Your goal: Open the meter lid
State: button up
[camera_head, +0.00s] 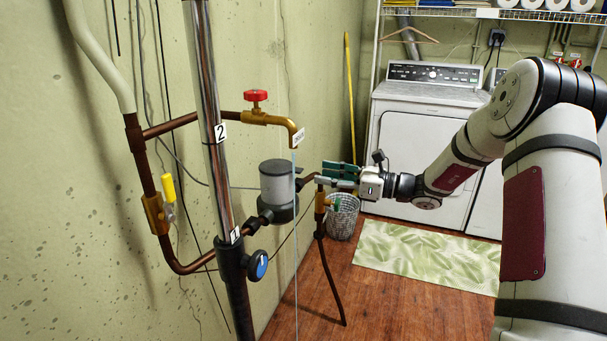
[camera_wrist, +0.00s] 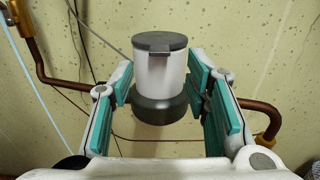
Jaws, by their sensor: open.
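The water meter (camera_head: 277,190) is a light cylinder with a dark grey base, set in the copper pipework near the wall. Its dark grey lid (camera_head: 276,167) lies flat and closed on top. In the wrist view the meter body (camera_wrist: 160,75) is upright and the lid (camera_wrist: 160,42) has a small tab at its front edge. My gripper (camera_head: 325,174) is to the right of the meter in the head view. In the wrist view my gripper (camera_wrist: 165,100) is open, its teal-padded fingers on either side of the meter with gaps between. Nothing is held.
A red-handled valve (camera_head: 256,97), a yellow-handled valve (camera_head: 168,188) and a blue-faced knob (camera_head: 258,265) sit on the pipes around the meter. A chrome vertical pipe (camera_head: 208,110) stands at its left. A washer (camera_head: 433,140), wire basket (camera_head: 342,216) and leafy mat (camera_head: 420,255) are behind.

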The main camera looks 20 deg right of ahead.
aim_at(302, 171)
jog(key=b+x, duration=0.1)
jog(key=x, duration=0.6)
grip_shut()
